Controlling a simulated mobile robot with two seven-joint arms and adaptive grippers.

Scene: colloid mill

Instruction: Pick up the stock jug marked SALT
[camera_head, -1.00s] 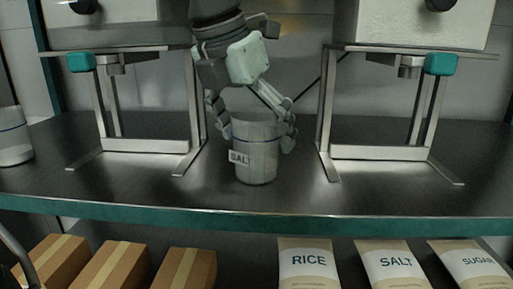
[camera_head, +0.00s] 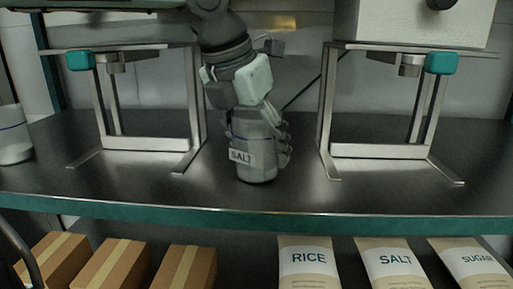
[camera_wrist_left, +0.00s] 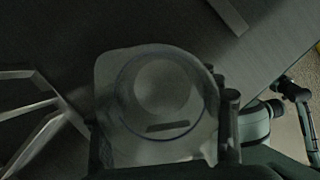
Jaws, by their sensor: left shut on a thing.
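The stock jug marked SALT (camera_head: 256,165) is a clear grey cylinder with a blue line and a white label. It stands upright on the dark shelf between the two metal stands. My left gripper (camera_head: 262,150) comes down from above and is shut on the jug, its fingers along the jug's sides. In the left wrist view the jug (camera_wrist_left: 158,100) is seen from above, its round rim filling the space between the fingers. I cannot tell any gap between the jug and the shelf.
Metal stands with teal knobs flank the jug, on the left (camera_head: 150,146) and right (camera_head: 380,152). Another jug (camera_head: 14,145) stands at the far left. Below the shelf edge (camera_head: 260,216) are cardboard boxes (camera_head: 120,267) and bags labelled RICE (camera_head: 308,262), SALT (camera_head: 396,264) and SUGAR (camera_head: 470,264).

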